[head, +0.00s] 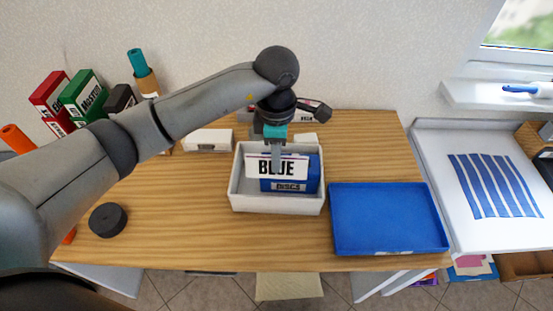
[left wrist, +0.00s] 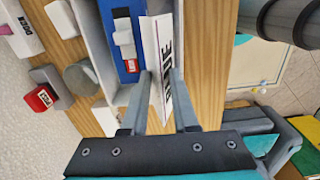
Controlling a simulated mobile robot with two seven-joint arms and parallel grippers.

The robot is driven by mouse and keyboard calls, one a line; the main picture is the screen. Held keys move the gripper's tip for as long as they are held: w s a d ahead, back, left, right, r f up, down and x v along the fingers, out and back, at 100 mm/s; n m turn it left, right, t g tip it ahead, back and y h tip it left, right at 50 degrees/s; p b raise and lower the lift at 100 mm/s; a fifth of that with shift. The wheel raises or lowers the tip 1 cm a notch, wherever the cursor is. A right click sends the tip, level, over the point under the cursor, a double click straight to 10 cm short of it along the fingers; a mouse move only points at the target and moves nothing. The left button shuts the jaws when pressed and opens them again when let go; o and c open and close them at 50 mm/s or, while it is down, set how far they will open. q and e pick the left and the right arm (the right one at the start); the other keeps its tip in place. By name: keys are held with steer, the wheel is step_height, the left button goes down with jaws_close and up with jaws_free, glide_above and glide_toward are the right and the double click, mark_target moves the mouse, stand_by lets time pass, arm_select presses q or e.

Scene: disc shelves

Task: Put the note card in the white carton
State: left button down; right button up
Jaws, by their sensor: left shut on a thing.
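The note card (head: 262,167) is white with "BLUE" in dark letters. My left gripper (head: 276,158) is shut on it, fingers pointing down. The white carton (head: 277,205) stands mid-table, and the card shows upright over its opening. A blue box marked "DISCS" (head: 305,180) is inside the carton, partly behind the card. In the left wrist view the card (left wrist: 165,60) runs between the fingers, beside the blue box (left wrist: 125,35) and the carton wall (left wrist: 96,45). Whether the card touches the carton floor cannot be told. My right gripper is not in view.
A blue tray (head: 388,220) lies right of the carton. A dark round disc (head: 108,219) lies at the left. A small white labelled box (head: 208,140) stands behind left. Red and green boxes (head: 86,95) stand at the back left. The front table strip is clear.

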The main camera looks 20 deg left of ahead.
arm_select(q)
steer(key=shift+f, duration=0.95)
steer(key=shift+f+b, duration=0.55)
steer(key=shift+b, duration=0.1)
steer(key=c, duration=0.7)
jaws_free()
steer(key=shift+r+p, duration=0.5)
steer(key=shift+p, duration=0.05)
step_height(320, 180, up, 12)
steer(key=shift+r, duration=0.15)
